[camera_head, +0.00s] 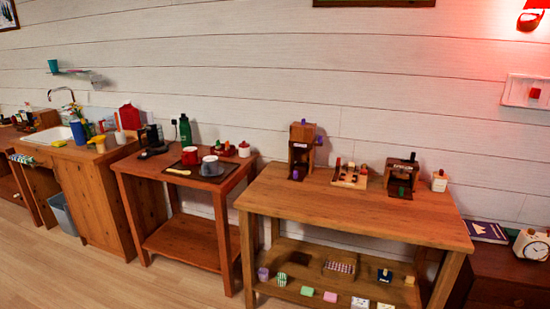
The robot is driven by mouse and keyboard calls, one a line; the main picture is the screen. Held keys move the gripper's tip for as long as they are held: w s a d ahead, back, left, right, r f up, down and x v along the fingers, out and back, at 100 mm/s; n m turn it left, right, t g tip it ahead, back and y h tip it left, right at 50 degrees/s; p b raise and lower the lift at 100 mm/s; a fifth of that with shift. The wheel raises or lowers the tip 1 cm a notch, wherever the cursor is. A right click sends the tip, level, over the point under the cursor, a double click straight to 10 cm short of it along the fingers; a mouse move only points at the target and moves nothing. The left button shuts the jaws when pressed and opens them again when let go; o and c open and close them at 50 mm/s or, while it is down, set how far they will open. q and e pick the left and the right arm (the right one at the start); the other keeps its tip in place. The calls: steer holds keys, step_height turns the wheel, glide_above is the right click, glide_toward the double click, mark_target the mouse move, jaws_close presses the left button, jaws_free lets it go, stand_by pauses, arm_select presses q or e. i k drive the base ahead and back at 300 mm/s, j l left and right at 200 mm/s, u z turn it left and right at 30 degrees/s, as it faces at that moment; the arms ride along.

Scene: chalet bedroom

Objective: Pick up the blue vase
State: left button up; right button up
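A small blue upright vessel (78,132), which looks like the blue vase, stands on the wooden sink counter (75,153) at the left, beside the white sink. Green and yellow shapes, perhaps flowers, show at and above its top. It is small in the view, so its exact shape is hard to tell. Neither of my grippers shows in the head view, and nothing of my arms is visible near the vessel.
A sink (48,136) with a curved tap is left of the vessel. Yellow items and a red board (130,117) stand to its right. A middle table (185,185) and a larger right table (350,208) hold small objects. Wooden floor (90,275) is clear in front.

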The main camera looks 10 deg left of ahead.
mark_target(76, 126)
steer(key=i+j+u, duration=0.2)
steer(key=i+u, duration=0.6)
steer(key=u, duration=0.15)
steer(key=i+u, duration=0.45)
steer(key=i+l+u, duration=0.3)
steer(key=u, duration=0.15)
steer(key=i+j+u, duration=0.3)
steer(key=i, duration=0.65)
steer(key=i+u, duration=0.3)
steer(key=i, duration=0.65)
steer(key=i+z, duration=0.3)
steer(key=i, duration=0.25)
steer(key=i+j+z, duration=0.1)
steer(key=i+z, duration=0.25)
steer(key=i, duration=0.25)
